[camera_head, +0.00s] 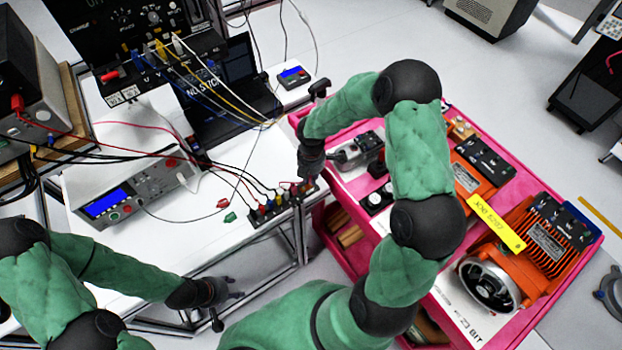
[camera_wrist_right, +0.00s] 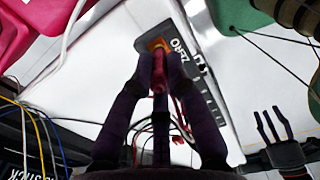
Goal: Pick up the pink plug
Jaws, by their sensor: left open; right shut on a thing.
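My right gripper (camera_head: 305,180) is over the right end of the dark terminal block (camera_head: 279,208). In the right wrist view the right gripper (camera_wrist_right: 158,75) is shut on the pinkish-red plug (camera_wrist_right: 158,66), which is between its fingertips. The plug's tip is at an orange patch on the block (camera_wrist_right: 190,68), beside the word ZERO. I cannot tell if it is seated or just above. My left gripper (camera_head: 222,293) is open and empty near the table's front edge. The left gripper (camera_wrist_right: 270,128) also shows at the right of the wrist view.
Several other plugs with wires stand in the block. A loose red plug (camera_head: 223,203) and a green one (camera_head: 230,217) lie on the white table (camera_head: 190,240). A power supply (camera_head: 128,195) stands left. A pink cart (camera_head: 340,215) with orange motors is at the right.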

